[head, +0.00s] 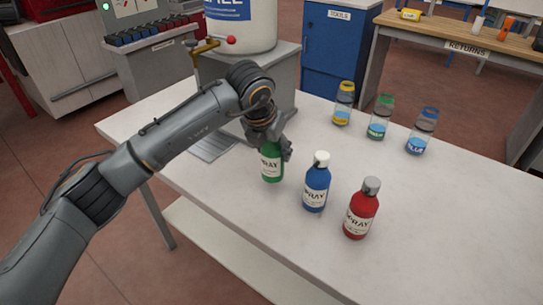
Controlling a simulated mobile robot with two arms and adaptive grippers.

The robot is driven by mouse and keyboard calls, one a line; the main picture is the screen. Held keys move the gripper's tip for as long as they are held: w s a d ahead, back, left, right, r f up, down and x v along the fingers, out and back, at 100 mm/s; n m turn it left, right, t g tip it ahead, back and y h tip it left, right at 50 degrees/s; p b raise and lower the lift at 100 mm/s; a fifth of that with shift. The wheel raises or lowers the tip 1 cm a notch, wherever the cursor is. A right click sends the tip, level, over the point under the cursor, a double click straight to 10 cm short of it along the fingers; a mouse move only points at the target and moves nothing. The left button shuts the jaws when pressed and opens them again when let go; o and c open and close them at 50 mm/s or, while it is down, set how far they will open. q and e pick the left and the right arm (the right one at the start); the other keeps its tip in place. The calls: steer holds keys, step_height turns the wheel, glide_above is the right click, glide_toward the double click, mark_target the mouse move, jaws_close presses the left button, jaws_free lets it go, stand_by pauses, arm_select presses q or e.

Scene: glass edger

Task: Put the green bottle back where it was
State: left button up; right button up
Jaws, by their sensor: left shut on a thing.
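The green bottle (271,165) has a white spray label and is upright at the left end of a row of bottles on the white table. My left gripper (270,142) is shut on its top from above, and the fingers hide the bottle's cap. I cannot tell whether the bottle's base touches the table. A blue bottle (316,187) with a white cap stands to its right. A red bottle (361,212) with a grey cap stands further right and nearer. My right gripper is not in view.
Three clear jars with yellow (343,104), green (379,118) and blue (421,132) lids stand at the table's back. A grey plate (212,147) lies left of the green bottle. A large white drum (240,28) stands behind. The table (440,220) is clear at right.

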mark_target(272, 158)
arm_select(q)
steer(key=f, duration=0.1)
steer(key=f+p, duration=0.1)
steer(key=f, duration=0.1)
steer(key=shift+w+a+f, duration=0.1)
steer(key=shift+w+f, duration=0.05)
steer(key=shift+w, duration=0.05)
steer(key=shift+f, duration=0.15)
steer(key=shift+f, duration=0.1)
steer(key=o, duration=1.5)
steer(key=shift+r, duration=0.2)
steer(key=b+v, duration=0.1)
steer(key=v, duration=1)
steer(key=shift+s+a+r+b, duration=0.15)
steer(key=shift+s+r+b, duration=0.1)
steer(key=shift+r+b, duration=0.1)
